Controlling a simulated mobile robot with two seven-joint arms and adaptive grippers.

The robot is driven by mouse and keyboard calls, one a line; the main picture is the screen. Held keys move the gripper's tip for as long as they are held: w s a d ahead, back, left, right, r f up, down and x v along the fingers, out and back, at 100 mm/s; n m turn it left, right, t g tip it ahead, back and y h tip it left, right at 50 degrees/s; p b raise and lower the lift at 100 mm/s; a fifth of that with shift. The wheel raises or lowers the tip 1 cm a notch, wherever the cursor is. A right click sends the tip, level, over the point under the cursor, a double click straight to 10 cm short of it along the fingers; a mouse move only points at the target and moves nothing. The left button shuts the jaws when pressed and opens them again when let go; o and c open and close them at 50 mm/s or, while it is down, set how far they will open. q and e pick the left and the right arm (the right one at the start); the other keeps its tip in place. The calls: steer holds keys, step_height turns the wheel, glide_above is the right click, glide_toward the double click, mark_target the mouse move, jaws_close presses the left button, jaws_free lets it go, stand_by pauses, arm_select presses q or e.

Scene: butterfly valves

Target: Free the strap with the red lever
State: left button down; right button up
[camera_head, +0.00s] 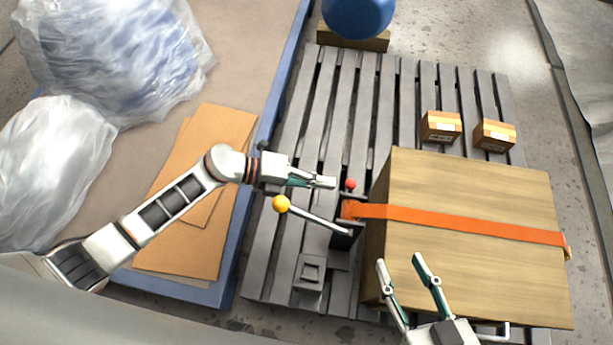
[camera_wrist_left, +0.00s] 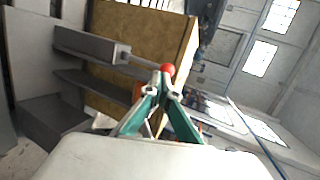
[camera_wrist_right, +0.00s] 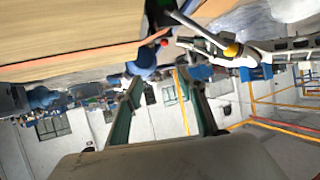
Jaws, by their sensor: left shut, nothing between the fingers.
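The red knob (camera_head: 350,184) of the red lever stands by the strap's buckle end, at the left side of a big wooden box (camera_head: 470,260). An orange strap (camera_head: 460,222) runs across the box top. My left gripper (camera_head: 334,182) is shut and empty, its tips just left of the red knob. The left wrist view shows the red knob (camera_wrist_left: 167,68) just beyond the fingertips; contact cannot be told. A lever with a yellow knob (camera_head: 281,203) sticks out left, below my left gripper. My right gripper (camera_head: 399,262) is open and empty over the box's near part.
A grey slatted pallet (camera_head: 325,100) carries the box. Two small cartons (camera_head: 441,127) (camera_head: 494,135) and a blue round object (camera_head: 358,14) are behind. Left is a blue-edged platform (camera_head: 280,85) with cardboard sheets (camera_head: 205,150) and plastic-wrapped bundles (camera_head: 115,55).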

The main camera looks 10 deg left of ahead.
arm_select(q)
steer(key=shift+w+d, duration=0.25)
steer(key=shift+d, duration=0.7)
arm_select(e)
steer(key=shift+w+a+r, duration=0.2)
steer(key=shift+r, duration=0.1)
